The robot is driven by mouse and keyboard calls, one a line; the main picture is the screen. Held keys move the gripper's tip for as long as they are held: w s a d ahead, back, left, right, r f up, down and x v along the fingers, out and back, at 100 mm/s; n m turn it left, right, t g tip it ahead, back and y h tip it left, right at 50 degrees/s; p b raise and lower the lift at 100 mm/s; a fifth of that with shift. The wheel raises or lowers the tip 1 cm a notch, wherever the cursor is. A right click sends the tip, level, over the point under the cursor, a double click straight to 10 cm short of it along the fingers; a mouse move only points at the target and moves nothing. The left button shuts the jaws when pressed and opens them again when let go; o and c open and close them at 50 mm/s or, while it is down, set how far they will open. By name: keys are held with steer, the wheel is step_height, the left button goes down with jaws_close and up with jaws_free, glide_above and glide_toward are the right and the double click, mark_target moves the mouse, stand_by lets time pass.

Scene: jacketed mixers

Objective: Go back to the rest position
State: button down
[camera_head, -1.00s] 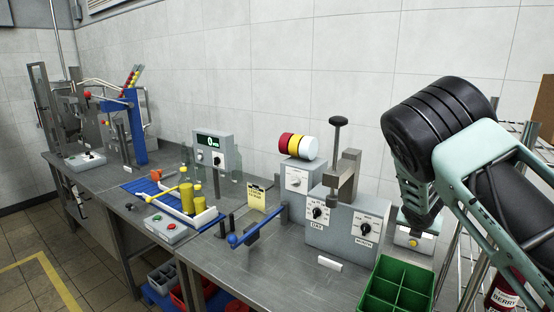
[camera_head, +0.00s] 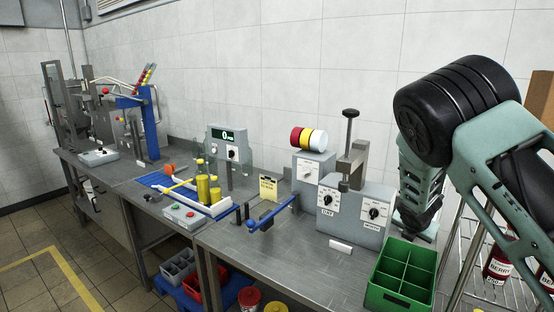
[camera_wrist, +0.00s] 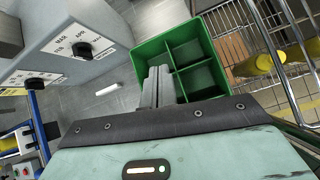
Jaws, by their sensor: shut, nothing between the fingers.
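My arm shows at the right of the head view, bent downward, with its lower end over the right end of the bench. My gripper (camera_wrist: 157,88) shows in the wrist view, its two grey fingers shut together with nothing between them. In that view the fingers overlap the left edge of the green divided bin (camera_wrist: 185,55); I cannot tell their height above it. In the head view the fingers cannot be made out clearly, and the green bin (camera_head: 384,300) stands just below the arm's end.
A grey dial box (camera_head: 355,218) stands left of my arm on the steel bench (camera_head: 290,265). A blue-handled lever (camera_head: 272,217) juts at the bench front. A wire rack (camera_head: 462,255) with red-labelled containers is at the right. Floor left of the bench is clear.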

steer(key=s+a+r+m+g+y+b, duration=0.1)
steer(key=s+a+m+g+y+b, duration=0.35)
steer(key=s+a+m, duration=1.15)
steer(key=s+a+r+m+g+b, duration=0.1)
steer(key=s+a, duration=0.3)
steer(key=s, duration=0.9)
steer(key=s+a+r+m+g+b, duration=0.1)
steer(key=s+a, duration=0.4)
steer(key=s, duration=0.9)
steer(key=shift+s+r+m+b, duration=0.3)
steer(key=shift+m+b, duration=0.2)
steer(key=shift+b, duration=0.75)
